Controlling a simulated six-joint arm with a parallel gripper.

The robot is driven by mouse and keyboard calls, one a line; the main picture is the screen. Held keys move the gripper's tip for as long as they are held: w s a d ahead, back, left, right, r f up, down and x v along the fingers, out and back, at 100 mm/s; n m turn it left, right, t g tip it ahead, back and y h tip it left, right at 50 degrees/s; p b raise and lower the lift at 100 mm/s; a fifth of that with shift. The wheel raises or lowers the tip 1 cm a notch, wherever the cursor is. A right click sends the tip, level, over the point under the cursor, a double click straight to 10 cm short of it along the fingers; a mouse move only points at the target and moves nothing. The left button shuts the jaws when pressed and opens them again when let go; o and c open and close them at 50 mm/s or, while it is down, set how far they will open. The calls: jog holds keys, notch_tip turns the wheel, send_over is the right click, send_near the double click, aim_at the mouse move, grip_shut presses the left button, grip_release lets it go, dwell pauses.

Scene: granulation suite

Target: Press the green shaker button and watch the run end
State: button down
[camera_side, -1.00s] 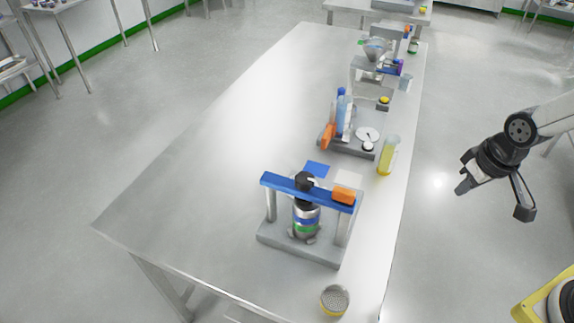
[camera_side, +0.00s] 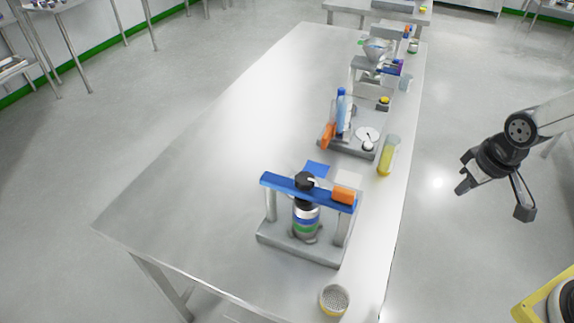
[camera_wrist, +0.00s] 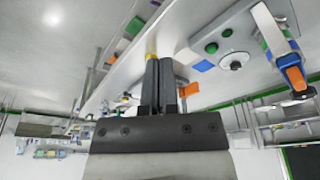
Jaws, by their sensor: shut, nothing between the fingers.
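The shaker (camera_side: 268,239) stands at the near end of the steel table. It is a grey base with two posts, a blue crossbar (camera_side: 281,183) and an orange block on top. A banded stack (camera_side: 305,220) stands upright beneath the bar. I cannot make out a green button on it in the side view. In the wrist view, small round green buttons (camera_wrist: 227,32) show on grey equipment; I cannot tell which device they belong to. My gripper (camera_side: 462,190) is off the table's right side, apart from everything. Its fingers (camera_wrist: 158,70) are shut and empty.
On the table (camera_side: 200,170), a yellow-filled cylinder (camera_side: 388,157), a grey stand with a blue bottle (camera_side: 341,110) and a funnel (camera_side: 376,49) line the right edge. A round sieve-like cup (camera_side: 334,299) sits near the front corner. The table's left half is clear.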

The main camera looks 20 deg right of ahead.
dwell(0.4)
jog(key=w+a+f+m+t+y, duration=0.1)
jog(key=w+a+f+m+t, duration=0.1)
jog(key=w+a, duration=0.4)
jog(key=w+a+f+m+t+y, duration=0.2)
jog(key=w+a, duration=0.4)
jog(key=w, duration=0.7)
jog(key=shift+a+f+m+t, duration=0.15)
jog(key=shift+f+m+t, duration=0.25)
jog(key=shift+f+t, duration=0.5)
jog(key=shift+f, duration=4.3)
